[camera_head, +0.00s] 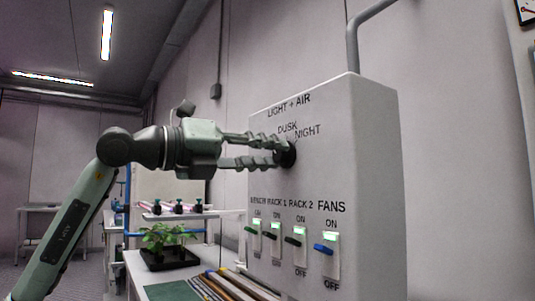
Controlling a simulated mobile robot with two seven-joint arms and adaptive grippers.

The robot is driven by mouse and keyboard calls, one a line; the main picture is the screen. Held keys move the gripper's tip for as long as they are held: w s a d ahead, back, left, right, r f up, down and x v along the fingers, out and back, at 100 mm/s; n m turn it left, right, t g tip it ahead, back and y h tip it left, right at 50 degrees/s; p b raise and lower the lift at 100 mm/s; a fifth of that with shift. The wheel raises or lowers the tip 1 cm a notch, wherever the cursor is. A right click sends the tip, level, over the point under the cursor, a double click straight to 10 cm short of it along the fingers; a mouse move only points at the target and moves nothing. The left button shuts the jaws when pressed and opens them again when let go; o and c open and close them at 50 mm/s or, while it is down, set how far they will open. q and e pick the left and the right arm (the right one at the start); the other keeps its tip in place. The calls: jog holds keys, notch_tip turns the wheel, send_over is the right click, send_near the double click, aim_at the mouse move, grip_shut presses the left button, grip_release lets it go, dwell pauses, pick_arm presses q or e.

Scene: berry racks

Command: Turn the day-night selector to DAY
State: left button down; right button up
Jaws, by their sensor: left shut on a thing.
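The day-night selector (291,156) is a dark round knob on the upper front of a pale control box (330,185) headed LIGHT + AIR. The words DUSK and NIGHT show above it; any DAY label is hidden behind my gripper. My left gripper (284,152) comes in from the left, its two pale ridged fingers shut on the selector. The fingers cover much of the knob, so I cannot tell which word it points to. My right gripper is not in view.
Below the selector, the box carries several switches labelled BENCH, RACK 1, RACK 2 and FANS (326,249). Left of the box, a bench holds a black tray (168,262) of green plants and a green mat (172,291). A grey pipe (352,45) rises above the box.

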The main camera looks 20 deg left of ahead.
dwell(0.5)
pick_arm(q)
jog(key=c, duration=1.2)
grip_release()
jog(key=shift+s+a, duration=0.1)
jog(key=v, duration=1.1)
jog(key=shift+s+a, duration=0.15)
jog(key=shift+s, duration=0.15)
